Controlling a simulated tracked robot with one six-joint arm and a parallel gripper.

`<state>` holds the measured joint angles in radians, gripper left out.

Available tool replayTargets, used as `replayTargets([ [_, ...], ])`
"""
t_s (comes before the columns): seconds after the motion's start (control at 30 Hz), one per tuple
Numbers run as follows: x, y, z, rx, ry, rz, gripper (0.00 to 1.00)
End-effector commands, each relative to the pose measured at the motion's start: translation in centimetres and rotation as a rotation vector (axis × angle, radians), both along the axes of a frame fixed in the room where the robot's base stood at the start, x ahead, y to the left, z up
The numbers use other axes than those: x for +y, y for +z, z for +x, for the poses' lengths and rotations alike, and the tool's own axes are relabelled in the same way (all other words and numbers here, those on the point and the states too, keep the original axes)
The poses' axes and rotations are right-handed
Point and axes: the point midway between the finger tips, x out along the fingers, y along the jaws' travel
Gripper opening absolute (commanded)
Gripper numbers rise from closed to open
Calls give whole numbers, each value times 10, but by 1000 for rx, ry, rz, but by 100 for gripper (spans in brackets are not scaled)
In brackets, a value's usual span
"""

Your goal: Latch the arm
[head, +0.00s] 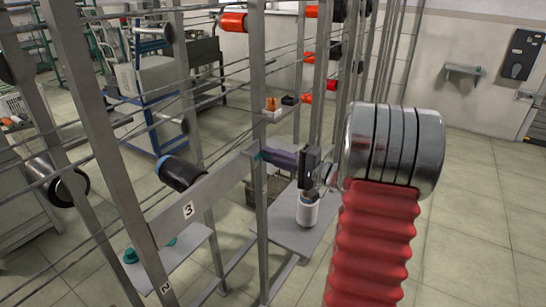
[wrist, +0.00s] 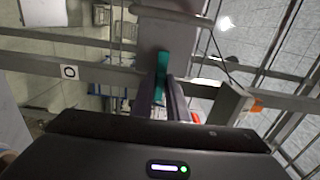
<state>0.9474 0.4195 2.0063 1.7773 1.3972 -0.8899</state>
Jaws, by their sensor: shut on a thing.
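A small teal piece (wrist: 161,72), which looks like the handle of the arm to latch, stands upright in front of a grey metal post in the wrist view. My gripper (wrist: 163,100) is shut on it, with one dark finger on each side. In the head view the teal piece (head: 258,156) shows as a small patch at the upright post, by the end of the grey plate marked 3 (head: 215,190). My gripper (head: 275,156) reaches it from the right. The fingers hide much of the teal piece, and I cannot tell whether a latch is engaged.
The rack has several uprights and thin horizontal rods around my gripper. A black bobbin with a blue end (head: 183,173) sits left of it. A low grey shelf (head: 285,237) lies below. A blue cart (head: 150,100) stands behind. The floor at right is clear.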

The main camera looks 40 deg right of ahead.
Motion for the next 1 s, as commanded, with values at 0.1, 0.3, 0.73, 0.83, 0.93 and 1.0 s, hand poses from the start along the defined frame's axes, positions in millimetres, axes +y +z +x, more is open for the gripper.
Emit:
replayTargets([
  [0.1, 3, -5, -1, 8, 6, 1, 0],
  [0.3, 3, -5, -1, 9, 6, 2, 15],
  [0.73, 1, -2, -1, 5, 3, 1, 30],
  [0.83, 0, -2, -2, 4, 2, 1, 30],
  [0.93, -2, -2, -8, 4, 1, 0, 30],
  [1.0, -5, -2, -15, 4, 0, 0, 30],
])
